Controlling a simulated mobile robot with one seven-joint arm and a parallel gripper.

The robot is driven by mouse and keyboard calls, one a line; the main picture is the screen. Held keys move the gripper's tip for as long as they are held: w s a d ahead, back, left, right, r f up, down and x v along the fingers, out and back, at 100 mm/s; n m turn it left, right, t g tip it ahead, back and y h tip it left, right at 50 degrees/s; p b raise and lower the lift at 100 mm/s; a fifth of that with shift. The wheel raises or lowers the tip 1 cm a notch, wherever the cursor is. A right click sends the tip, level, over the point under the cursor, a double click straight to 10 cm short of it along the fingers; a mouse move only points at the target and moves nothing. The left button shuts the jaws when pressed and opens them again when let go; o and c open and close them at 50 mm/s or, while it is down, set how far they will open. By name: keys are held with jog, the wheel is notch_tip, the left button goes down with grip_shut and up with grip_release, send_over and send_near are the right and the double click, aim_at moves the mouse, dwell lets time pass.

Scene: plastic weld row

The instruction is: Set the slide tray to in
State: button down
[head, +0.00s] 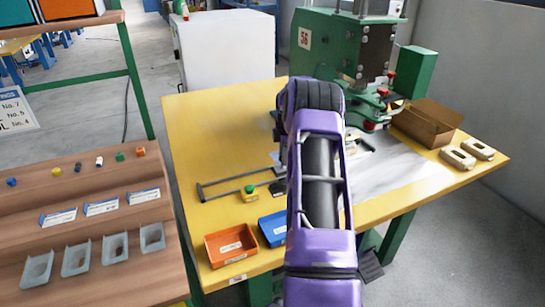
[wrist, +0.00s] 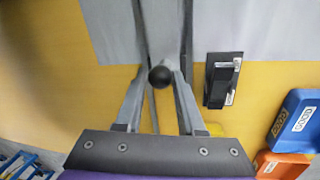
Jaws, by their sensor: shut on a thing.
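My gripper (wrist: 160,80) is shut on a round black knob (wrist: 160,76) in the wrist view, with one finger on each side of it. The knob sits at a grey metal strip, which I take for part of the slide tray (wrist: 160,30), running up the picture over a pale sheet. In the head view my arm hides the gripper and knob. A thin grey rail frame (head: 236,182) lies on the yellow table left of my arm. How far in the tray stands cannot be told.
The green press (head: 340,45) stands at the table's back. A yellow block with a green top (head: 250,193), an orange bin (head: 231,245) and a blue bin (head: 272,229) are near the front left. A cardboard box (head: 428,122) is at the right. A black device (wrist: 222,80) lies right of the fingers.

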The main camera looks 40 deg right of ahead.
jog(key=c, duration=0.5)
grip_release()
jog(key=shift+r, duration=0.1)
jog(key=s+r, duration=0.1)
jog(key=r, duration=0.4)
jog(key=s+a+r+p, duration=0.1)
jog(key=r, duration=0.5)
jog(key=s+r, duration=0.1)
jog(key=r, duration=0.5)
jog(key=shift+a+p, duration=0.15)
jog(key=shift+p, duration=0.25)
